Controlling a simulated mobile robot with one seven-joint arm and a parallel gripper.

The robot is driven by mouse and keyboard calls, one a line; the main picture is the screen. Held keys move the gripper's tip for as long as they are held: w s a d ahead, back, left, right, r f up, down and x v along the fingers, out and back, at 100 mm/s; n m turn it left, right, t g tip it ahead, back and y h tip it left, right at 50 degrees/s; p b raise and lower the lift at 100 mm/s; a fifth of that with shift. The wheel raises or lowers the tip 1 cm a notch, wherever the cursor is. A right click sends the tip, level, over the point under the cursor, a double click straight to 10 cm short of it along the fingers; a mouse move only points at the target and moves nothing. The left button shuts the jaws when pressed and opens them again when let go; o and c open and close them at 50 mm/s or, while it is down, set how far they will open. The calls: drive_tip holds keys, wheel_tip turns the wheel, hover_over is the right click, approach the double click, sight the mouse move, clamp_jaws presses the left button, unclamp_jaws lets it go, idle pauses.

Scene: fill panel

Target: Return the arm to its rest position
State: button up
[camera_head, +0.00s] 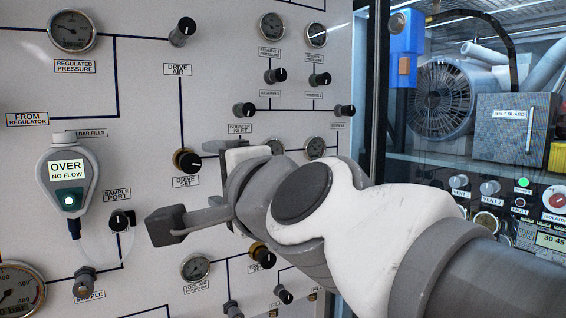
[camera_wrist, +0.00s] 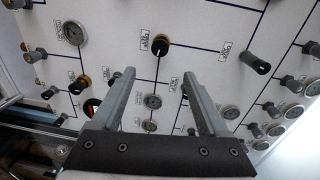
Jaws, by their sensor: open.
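My gripper (camera_head: 190,185) is in front of the panel, left of the middle in the head view, with my white and grey arm reaching in from the lower right. In the wrist view, my gripper (camera_wrist: 158,80) has its two fingers spread wide with nothing between them. A black knob (camera_wrist: 160,45) shows on the panel beyond the fingertips. The arm hides part of the panel's lower middle in the head view.
The white panel (camera_head: 120,75) carries several knobs and gauges. A handheld analyser (camera_head: 68,175) reading "OVER NO FLOW" hangs at left, its tube near the sample port knob (camera_head: 122,219). Behind glass at right stand a fan (camera_head: 440,98) and a grey belt guard box (camera_head: 515,127).

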drive_tip(key=s+d+f+n+g+h, duration=0.4)
drive_tip(key=s+d+f+n, duration=0.1)
drive_tip(key=d+f, duration=0.6)
drive_tip(key=s+d+f+n+g+h+p, duration=0.1)
drive_tip(key=s+d+f+n+g+h, duration=0.3)
drive_tip(key=d+f, duration=0.7)
wheel_tip(320, 180, down, 4)
drive_tip(key=shift+s+d+f+n+g+h, duration=0.25)
drive_tip(key=shift+s+d+n+g+h, duration=0.25)
drive_tip(key=shift+s+n, duration=0.6)
drive_tip(key=shift+a, duration=0.15)
